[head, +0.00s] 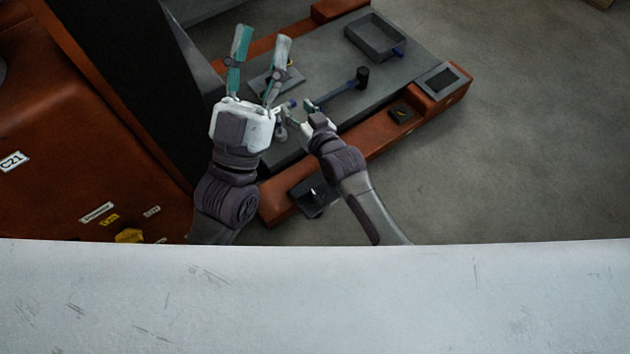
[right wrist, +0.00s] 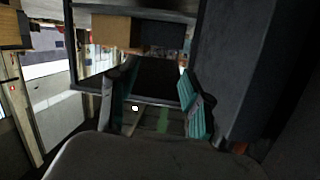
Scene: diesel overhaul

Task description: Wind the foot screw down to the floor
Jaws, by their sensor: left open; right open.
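My left gripper (head: 258,58) is open, with its two teal-tipped fingers spread over the far left part of the grey-topped orange platform (head: 330,125). My right gripper (head: 296,113) is lower and to its right, above the platform. In the right wrist view its fingers (right wrist: 157,92) are apart with nothing seen between them. A dark square fitting (head: 314,196) with a small bright part sits at the platform's near edge, below my right forearm. I cannot tell whether it is the foot screw's mount. No foot screw is clearly recognisable in either view.
On the platform lie a black-headed hammer (head: 361,78) and an empty grey tray (head: 376,38). A large orange machine (head: 80,150) stands left. The floor (head: 540,140) at right is clear.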

